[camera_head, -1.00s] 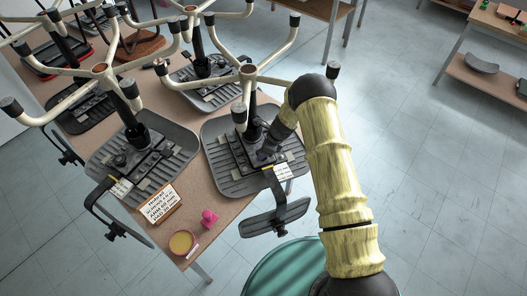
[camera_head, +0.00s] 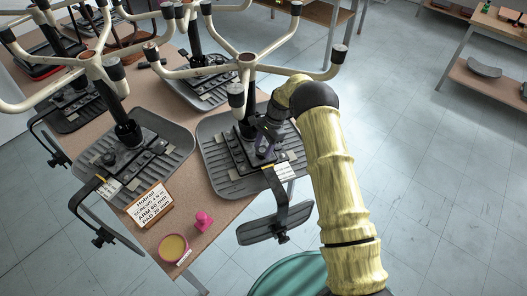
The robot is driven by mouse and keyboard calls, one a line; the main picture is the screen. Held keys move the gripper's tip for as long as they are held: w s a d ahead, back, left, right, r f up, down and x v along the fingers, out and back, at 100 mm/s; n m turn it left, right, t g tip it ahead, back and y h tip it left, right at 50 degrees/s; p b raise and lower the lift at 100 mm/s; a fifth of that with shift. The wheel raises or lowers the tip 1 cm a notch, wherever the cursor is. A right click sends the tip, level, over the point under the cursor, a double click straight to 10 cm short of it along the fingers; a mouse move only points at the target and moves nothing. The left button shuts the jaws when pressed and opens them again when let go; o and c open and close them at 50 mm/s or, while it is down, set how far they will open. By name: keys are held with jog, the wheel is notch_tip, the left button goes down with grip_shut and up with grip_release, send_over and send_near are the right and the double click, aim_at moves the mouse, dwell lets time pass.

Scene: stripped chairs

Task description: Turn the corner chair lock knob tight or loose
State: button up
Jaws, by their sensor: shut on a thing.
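The corner chair is upside down on the near corner of the table, its dark ribbed seat (camera_head: 222,182) flat on the top. Its black post rises to a cream star base (camera_head: 247,61). My gripper (camera_head: 264,150) reaches down from the right to the mechanism plate under the seat, close to the right of the post. It is shut on a small part there, which I take for the lock knob. My fingers and wrist hide most of this part, so its turn cannot be seen.
More upturned chairs stand left and behind, one with its seat (camera_head: 145,150) close by. A text sign (camera_head: 150,205), a pink object (camera_head: 203,220) and a yellow-filled round dish (camera_head: 173,248) lie at the front. A green round surface (camera_head: 290,276) is below. Floor at right is clear.

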jog(key=shift+a+n+g+h+b, duration=0.1)
jog(key=shift+n+g+h+b, duration=0.35)
jog(key=shift+n+b, duration=0.8)
jog(key=shift+n+p, duration=0.35)
jog(key=shift+n, duration=0.1)
jog(key=o, duration=1)
